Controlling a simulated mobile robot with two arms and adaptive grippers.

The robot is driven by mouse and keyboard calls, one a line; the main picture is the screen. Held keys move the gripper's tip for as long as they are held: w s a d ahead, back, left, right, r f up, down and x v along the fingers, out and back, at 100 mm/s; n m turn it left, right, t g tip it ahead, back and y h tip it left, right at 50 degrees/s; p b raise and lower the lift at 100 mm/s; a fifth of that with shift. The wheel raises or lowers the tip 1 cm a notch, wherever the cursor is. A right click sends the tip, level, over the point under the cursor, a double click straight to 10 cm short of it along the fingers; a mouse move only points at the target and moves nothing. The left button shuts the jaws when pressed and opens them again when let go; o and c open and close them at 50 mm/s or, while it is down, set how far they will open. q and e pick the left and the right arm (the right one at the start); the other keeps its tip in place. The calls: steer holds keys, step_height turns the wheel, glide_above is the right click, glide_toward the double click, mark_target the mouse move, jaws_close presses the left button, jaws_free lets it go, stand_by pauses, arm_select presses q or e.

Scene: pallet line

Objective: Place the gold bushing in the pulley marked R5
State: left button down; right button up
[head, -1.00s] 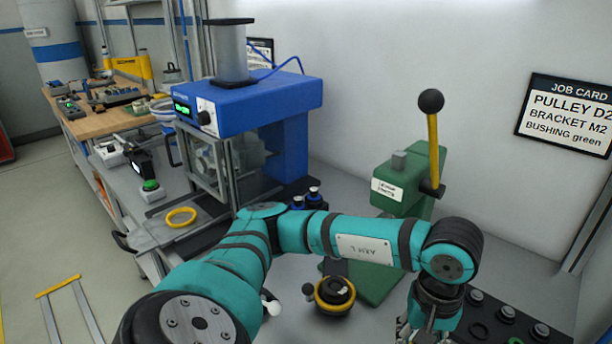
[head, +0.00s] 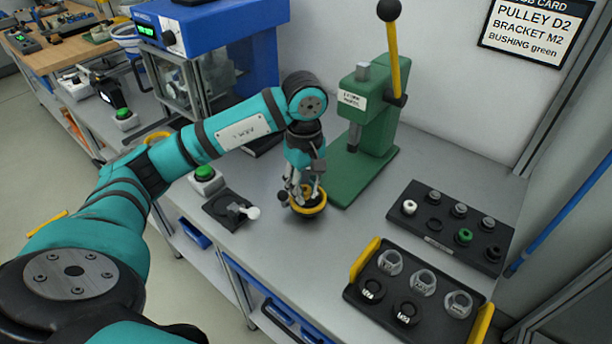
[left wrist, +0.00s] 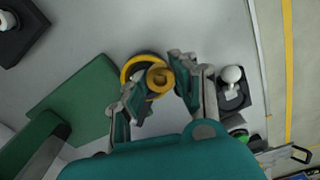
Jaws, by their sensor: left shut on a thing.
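My left gripper (head: 305,193) is low at the table beside the green press, right over a dark round holder with a yellow rim (head: 312,208). In the left wrist view its fingers (left wrist: 158,88) are shut on the gold bushing (left wrist: 159,77). The yellow rim (left wrist: 130,66) shows behind the bushing; whether the bushing touches the holder I cannot tell. My right gripper is not in view.
The green lever press (head: 362,130) stands right behind the gripper. A black rack (head: 408,222) with white, green, grey and dark bushings is at the right. A black fixture with a white knob (head: 232,210) lies left of the gripper. Bare table lies between gripper and tray.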

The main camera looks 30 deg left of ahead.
arm_select(q)
steer(key=w, duration=0.1)
steer(key=w+a, duration=0.1)
steer(key=w, duration=0.1)
steer(key=w+a+p, duration=0.1)
steer(key=shift+w+a+f, duration=0.15)
steer(key=shift+w+f, duration=0.1)
steer(key=shift+w, duration=0.1)
step_height(320, 180, down, 3)
steer(key=shift+r+p, duration=0.1)
steer(key=shift+p, duration=0.45)
steer(key=shift+f, duration=0.4)
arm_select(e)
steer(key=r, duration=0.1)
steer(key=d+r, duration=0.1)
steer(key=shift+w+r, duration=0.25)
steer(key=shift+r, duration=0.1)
arm_select(q)
steer(key=shift+f, duration=0.15)
steer(key=c, duration=1)
jaws_free()
steer(key=shift+c, duration=0.2)
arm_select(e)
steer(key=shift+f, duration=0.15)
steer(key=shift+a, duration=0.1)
